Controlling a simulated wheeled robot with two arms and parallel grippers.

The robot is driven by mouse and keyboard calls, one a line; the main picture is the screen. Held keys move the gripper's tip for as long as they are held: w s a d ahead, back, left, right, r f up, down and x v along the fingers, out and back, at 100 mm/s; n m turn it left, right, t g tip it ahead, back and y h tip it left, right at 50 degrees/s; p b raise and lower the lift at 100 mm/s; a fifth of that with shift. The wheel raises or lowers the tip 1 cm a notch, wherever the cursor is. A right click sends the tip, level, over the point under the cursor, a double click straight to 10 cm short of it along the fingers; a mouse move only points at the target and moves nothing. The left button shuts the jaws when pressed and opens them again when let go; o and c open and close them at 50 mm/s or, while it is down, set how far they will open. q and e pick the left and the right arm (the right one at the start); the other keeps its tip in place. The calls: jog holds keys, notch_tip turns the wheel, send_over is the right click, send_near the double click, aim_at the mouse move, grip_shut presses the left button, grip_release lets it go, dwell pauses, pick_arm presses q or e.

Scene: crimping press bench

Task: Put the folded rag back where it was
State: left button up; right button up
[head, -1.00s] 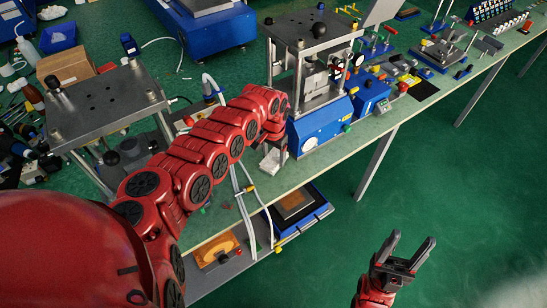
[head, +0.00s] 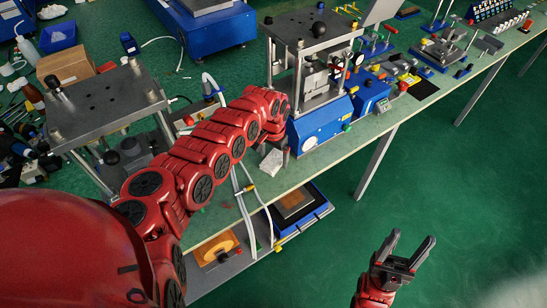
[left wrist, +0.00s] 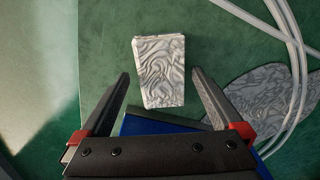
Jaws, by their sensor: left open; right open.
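The folded rag (head: 271,162) is a small pale block with a grey marbled pattern. It lies on the green bench top near the front edge, beside the blue press base. In the left wrist view the rag (left wrist: 160,70) lies ahead of and between the spread fingertips, with a gap on both sides. My left gripper (left wrist: 161,82) is open and empty; in the head view it (head: 285,154) is mostly hidden by its arm, just right of the rag. My right gripper (head: 403,252) is open and empty over the floor, away from the bench.
The blue-based press (head: 322,124) stands close right of the rag. Pale hoses (head: 237,185) hang by the bench edge left of it. A flat grey patterned piece (left wrist: 250,95) lies under hoses in the wrist view. A steel-topped press (head: 105,105) stands left; the right floor is clear.

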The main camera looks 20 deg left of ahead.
aim_at(274, 160)
pick_arm(q)
notch_tip(274, 160, up, 12)
jog(key=b, duration=0.2)
jog(key=shift+f, duration=0.2)
